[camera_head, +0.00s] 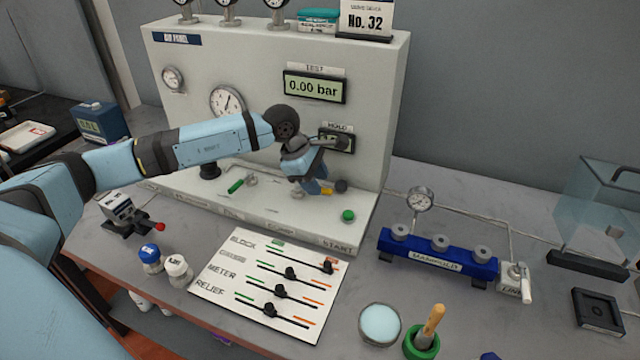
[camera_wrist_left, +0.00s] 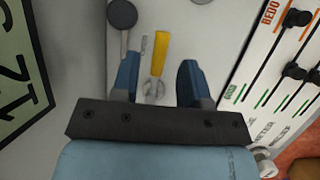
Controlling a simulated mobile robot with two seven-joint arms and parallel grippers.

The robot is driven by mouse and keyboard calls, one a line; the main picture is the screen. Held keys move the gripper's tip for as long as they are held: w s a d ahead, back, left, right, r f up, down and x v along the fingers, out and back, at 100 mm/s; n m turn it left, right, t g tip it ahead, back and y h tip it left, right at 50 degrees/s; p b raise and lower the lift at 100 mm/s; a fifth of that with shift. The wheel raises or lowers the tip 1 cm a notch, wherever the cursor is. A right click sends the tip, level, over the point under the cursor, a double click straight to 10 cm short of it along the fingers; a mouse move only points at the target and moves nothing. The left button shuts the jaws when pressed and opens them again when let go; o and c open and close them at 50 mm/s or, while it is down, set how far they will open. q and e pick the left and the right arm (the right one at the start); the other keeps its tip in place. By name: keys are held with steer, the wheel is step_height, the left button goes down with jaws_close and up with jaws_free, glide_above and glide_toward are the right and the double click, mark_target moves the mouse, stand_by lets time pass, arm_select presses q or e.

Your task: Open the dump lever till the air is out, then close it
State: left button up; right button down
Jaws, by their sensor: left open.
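The air panel (camera_head: 270,60) stands at the back of the bench, and its test display (camera_head: 314,87) reads 0.00 bar. A yellow lever (camera_wrist_left: 160,53) on the panel's base shows in the left wrist view, between my left gripper's fingers (camera_wrist_left: 158,72). The fingers are open, with a gap on both sides of the lever. In the head view my left gripper (camera_head: 312,186) points down over the base, and only a bit of the yellow lever (camera_head: 327,191) shows beside it. The hold display (camera_head: 337,142) is partly covered by my wrist. My right gripper is out of view.
A green lever (camera_head: 236,186) lies left of my gripper. A dark round knob (camera_wrist_left: 122,14) stands close by the yellow lever, and a green button (camera_head: 348,215) is at the right. A slider board (camera_head: 215,277) lies in front, and a blue manifold (camera_head: 438,255) stands to the right.

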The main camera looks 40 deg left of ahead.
arm_select(q)
steer(key=shift+x, duration=1.05)
jaws_close()
